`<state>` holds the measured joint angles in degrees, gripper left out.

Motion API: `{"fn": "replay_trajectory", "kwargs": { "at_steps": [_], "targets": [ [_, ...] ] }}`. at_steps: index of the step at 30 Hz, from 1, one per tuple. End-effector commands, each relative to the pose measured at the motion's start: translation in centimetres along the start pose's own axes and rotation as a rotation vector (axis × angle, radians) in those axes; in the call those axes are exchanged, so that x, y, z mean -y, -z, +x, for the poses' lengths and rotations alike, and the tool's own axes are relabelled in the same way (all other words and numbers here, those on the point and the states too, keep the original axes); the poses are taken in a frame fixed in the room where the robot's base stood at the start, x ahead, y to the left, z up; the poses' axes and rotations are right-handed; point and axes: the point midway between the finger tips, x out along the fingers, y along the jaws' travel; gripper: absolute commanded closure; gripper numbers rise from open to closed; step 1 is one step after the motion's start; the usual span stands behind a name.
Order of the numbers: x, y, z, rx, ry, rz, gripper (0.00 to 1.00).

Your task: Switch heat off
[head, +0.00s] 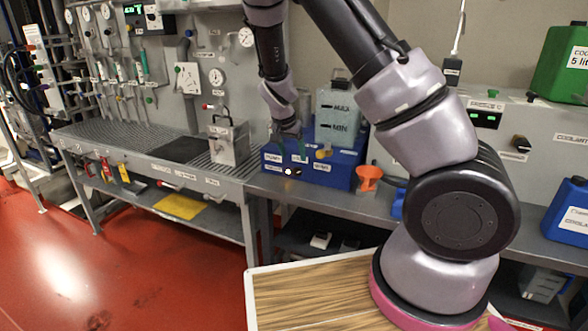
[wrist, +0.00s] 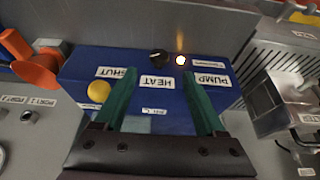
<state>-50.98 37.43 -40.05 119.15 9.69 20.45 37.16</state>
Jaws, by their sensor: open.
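A blue box (head: 338,170) stands on the grey bench; its labelled face fills the middle of the wrist view (wrist: 150,122). A black knob (wrist: 158,57) sits just beyond the HEAT label (wrist: 157,82), which reads upside down there. The knob's pointer direction is too small to tell. A lit lamp (wrist: 181,60) glows beside the knob; it also shows in the head view (head: 288,171). My gripper (wrist: 160,80) is open and empty, its green fingers either side of the HEAT label. The knob lies beyond the fingertips, between their lines, apparently untouched.
The PUMP label (wrist: 210,79) and SHUT label (wrist: 117,73) flank HEAT. A yellow knob (wrist: 98,91) is near the left finger. An orange funnel (head: 368,178) stands right of the box, and a metal container (head: 228,142) stands left of it on the bench.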

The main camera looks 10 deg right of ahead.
Motion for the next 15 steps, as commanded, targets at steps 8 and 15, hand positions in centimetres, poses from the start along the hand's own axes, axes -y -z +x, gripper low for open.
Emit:
{"fn": "replay_trajectory", "kwargs": {
  "at_steps": [8,15],
  "targets": [
    [-0.2,0.0,5.5,0.003,-0.003,0.002,0.28],
    [-0.1,0.0,7.9,0.002,-0.002,0.0,0.28]
  ]
}}
